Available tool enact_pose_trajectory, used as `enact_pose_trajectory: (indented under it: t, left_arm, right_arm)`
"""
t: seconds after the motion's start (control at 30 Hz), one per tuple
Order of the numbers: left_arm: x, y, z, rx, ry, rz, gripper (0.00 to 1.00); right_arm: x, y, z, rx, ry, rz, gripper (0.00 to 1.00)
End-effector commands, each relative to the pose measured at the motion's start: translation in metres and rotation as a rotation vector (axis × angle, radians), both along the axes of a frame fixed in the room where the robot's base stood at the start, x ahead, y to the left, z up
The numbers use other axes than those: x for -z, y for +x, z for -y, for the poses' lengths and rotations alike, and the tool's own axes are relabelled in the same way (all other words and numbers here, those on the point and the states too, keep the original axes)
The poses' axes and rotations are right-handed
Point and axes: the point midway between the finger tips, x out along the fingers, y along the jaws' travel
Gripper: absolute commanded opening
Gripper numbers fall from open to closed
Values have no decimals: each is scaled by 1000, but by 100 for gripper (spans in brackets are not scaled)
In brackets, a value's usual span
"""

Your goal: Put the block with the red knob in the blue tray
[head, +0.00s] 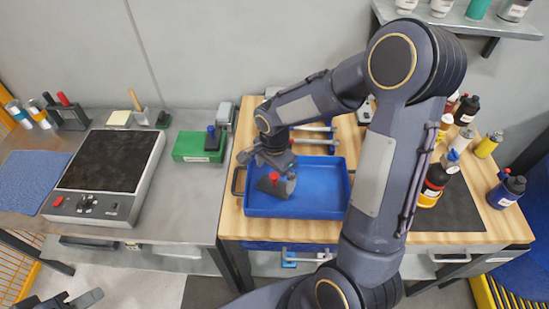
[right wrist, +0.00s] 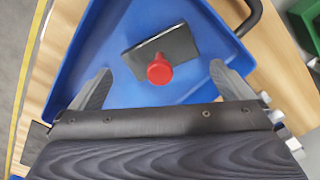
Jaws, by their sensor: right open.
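The blue tray (head: 318,190) lies on the wooden bench top. The dark grey block with the red knob (head: 266,187) is inside the tray, in its left part. In the right wrist view the block (right wrist: 178,48) rests on the tray floor, with its red knob facing the camera. My right gripper (head: 272,168) is over the tray at the block. Its two fingers (right wrist: 160,72) are apart, one on each side of the knob, with nothing between them touching. Only a small part of my left gripper (head: 85,299) shows at the bottom left edge.
A green box (head: 193,149) with a blue-knobbed block stands left of the tray on the grey bench. A hot plate (head: 110,163) is farther left. Several bottles (head: 433,182) stand at the right. My right arm hides part of the wooden bench.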

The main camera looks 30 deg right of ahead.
Motion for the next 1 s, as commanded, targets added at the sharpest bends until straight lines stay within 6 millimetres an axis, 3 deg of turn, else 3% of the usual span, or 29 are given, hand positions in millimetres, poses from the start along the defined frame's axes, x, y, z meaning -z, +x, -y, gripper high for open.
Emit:
enact_pose_trajectory:
  t: [0.2, 0.53, 0.67, 0.8, 1.0]
  left_arm:
    - [2, 0, 0, 0, 0, 0, 36]
    - [2, 0, 0, 0, 0, 0, 36]
    - [2, 0, 0, 0, 0, 0, 36]
    - [2, 0, 0, 0, 0, 0, 36]
    - [2, 0, 0, 0, 0, 0, 36]
  right_arm:
    - [-47, 0, -1, -1, 1, 5, 100]
    - [-84, -10, 1, -55, 22, 24, 100]
    - [-110, -43, 2, -240, 77, 111, 100]
    - [-135, -93, -5, -544, 117, 272, 100]
    - [-145, -150, -23, -930, 73, 503, 100]
